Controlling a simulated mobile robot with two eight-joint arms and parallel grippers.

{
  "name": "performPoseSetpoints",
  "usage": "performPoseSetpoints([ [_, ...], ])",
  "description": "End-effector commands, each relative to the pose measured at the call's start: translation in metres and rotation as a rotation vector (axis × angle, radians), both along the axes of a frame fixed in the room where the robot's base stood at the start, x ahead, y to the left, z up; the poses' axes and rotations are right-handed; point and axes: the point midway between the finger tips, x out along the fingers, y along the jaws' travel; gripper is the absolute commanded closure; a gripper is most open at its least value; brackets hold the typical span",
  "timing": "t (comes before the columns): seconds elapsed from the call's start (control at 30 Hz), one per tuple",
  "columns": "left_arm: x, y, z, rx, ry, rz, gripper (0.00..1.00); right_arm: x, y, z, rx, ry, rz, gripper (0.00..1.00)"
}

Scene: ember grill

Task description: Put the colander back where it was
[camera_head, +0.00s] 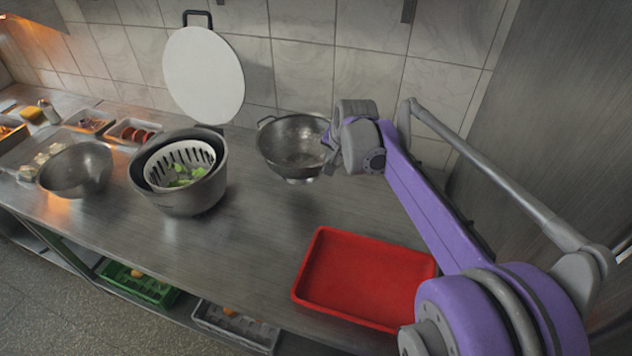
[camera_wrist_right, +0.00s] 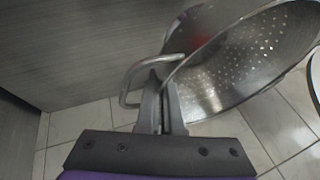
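The metal colander (camera_head: 290,140) is at the back of the counter, near the tiled wall, with its bowl opening up. My right gripper (camera_head: 332,150) is at the colander's right side. In the right wrist view the fingers (camera_wrist_right: 161,105) are close together on the colander's wire handle, beside the rim of the perforated bowl (camera_wrist_right: 245,60). The colander looks roughly level, and I cannot tell whether its foot touches the counter. My left gripper is not in view.
A red tray (camera_head: 320,290) lies at the counter's front right. A grey pot (camera_head: 190,200) with a white basket of greens stands left of the colander, and a steel bowl (camera_head: 75,170) further left. A round white board (camera_head: 203,75) hangs behind. Bare counter (camera_head: 255,235) lies between.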

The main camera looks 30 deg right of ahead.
Motion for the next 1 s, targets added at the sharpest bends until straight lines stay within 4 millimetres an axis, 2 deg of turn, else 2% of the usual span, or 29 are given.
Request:
performPoseSetpoints([
  [0.1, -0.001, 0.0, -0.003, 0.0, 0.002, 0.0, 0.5, 0.0, 0.0, -0.025, 0.0, 0.0, 0.0, 1.0],
  [0.5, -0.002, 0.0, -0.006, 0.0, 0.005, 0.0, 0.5, 0.0, 0.0, -0.073, 0.0, 0.0, 0.0, 1.0],
  [0.6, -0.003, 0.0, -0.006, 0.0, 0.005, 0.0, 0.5, 0.0, 0.0, -0.079, 0.0, -0.001, 0.0, 1.0],
  [0.93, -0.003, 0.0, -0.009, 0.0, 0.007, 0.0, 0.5, 0.0, 0.0, -0.083, 0.0, 0.0, 0.0, 1.0],
  [1.0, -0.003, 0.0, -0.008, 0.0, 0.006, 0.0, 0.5, 0.0, 0.0, -0.082, 0.0, 0.0, 0.0, 0.86],
])
